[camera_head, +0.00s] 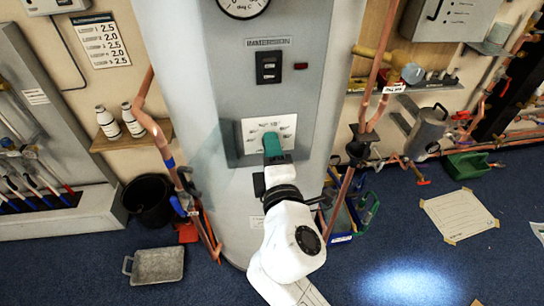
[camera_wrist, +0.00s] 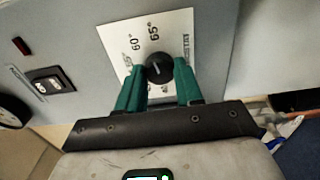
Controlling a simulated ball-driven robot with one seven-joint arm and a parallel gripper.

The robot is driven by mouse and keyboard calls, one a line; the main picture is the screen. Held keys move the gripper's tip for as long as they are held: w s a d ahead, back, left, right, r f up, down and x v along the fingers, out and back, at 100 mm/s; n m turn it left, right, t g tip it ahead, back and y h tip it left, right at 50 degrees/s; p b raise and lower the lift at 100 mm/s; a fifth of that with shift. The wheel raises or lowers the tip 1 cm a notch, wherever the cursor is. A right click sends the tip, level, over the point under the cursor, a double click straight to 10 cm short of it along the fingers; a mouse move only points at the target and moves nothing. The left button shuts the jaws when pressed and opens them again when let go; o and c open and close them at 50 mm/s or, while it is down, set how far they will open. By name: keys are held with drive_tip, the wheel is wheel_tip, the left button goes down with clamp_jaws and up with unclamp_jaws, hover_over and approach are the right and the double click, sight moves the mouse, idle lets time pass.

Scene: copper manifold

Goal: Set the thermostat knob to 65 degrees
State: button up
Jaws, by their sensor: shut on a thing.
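The thermostat knob (camera_wrist: 157,68) is round and black, on a white dial plate (camera_wrist: 122,36) that shows 60° and 65° marks in the wrist view. A pale mark shows on the knob's face, but I cannot tell exactly which number it points to. The dial plate (camera_head: 286,122) also shows on the grey tank's front panel in the head view, where my gripper hides the knob. My gripper (camera_head: 271,143) has green fingers, one on each side of the knob, and it is shut on the knob.
Copper pipes (camera_head: 153,128) run on both sides. A black bucket (camera_head: 148,201) and a grey tray (camera_head: 158,266) are on the blue floor at left.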

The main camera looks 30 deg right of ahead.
drive_tip(key=shift+f+m+b, duration=0.1)
drive_tip(key=shift+m+b, duration=0.55)
drive_tip(key=shift+m, duration=0.55)
drive_tip(key=o, duration=1)
drive_tip(key=shift+o, duration=0.2)
drive_tip(key=b+v, duration=0.1)
drive_tip(key=v, duration=0.9)
drive_tip(key=shift+s, duration=0.4)
drive_tip(key=shift+a, duration=0.1)
